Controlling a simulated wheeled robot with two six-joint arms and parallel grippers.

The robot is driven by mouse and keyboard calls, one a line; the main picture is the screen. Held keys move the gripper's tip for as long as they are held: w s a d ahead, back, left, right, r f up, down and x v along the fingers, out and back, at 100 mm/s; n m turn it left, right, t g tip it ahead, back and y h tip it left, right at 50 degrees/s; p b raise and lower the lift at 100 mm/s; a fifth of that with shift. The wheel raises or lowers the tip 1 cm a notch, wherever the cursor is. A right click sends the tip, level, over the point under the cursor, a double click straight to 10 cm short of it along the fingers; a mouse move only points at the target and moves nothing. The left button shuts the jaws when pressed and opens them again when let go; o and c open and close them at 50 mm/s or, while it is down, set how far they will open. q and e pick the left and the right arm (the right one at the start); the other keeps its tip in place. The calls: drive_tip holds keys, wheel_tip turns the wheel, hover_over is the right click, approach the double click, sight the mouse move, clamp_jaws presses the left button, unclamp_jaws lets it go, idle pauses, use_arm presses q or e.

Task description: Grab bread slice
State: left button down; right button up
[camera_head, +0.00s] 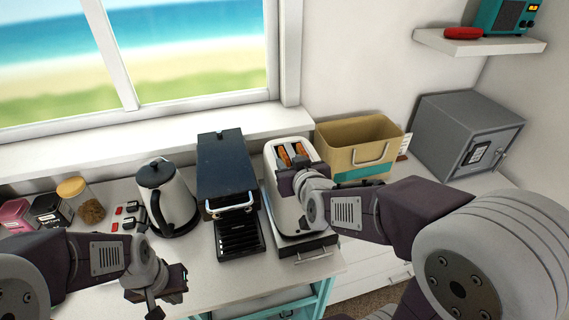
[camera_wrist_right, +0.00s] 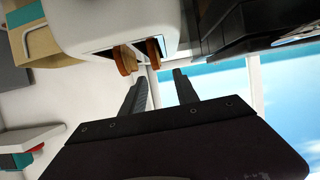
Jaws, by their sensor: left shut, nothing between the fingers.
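The white toaster (camera_head: 284,205) stands on the counter, with two browned bread slices (camera_head: 284,157) sticking up from its slots. In the right wrist view, one slice (camera_wrist_right: 125,61) is at the left and another slice (camera_wrist_right: 153,53) lies just beyond the fingertips, roughly in line with the gap. My right gripper (camera_wrist_right: 160,74) is open, its two fingers apart with nothing between them. In the head view it is over the toaster, close to the slices, its fingertips partly hidden. My left gripper (camera_head: 168,291) is shut and empty, low over the front of the counter, away from the toaster.
A tan bread box (camera_head: 340,138) and grey safe (camera_head: 455,130) stand to the right. The window is behind.

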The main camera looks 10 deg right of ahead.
sight(285, 155)
drive_tip(key=x, duration=0.3)
drive_tip(key=p+x, duration=0.1)
drive_tip(key=x, duration=0.3)
drive_tip(key=shift+w+d, duration=0.15)
drive_tip(key=shift+d, duration=0.1)
drive_tip(key=shift+w+f, duration=0.35)
drive_tip(key=shift+w, duration=0.3)
drive_tip(key=shift+s+r, duration=0.1)
drive_tip(key=shift+s, duration=0.15)
clamp_jaws()
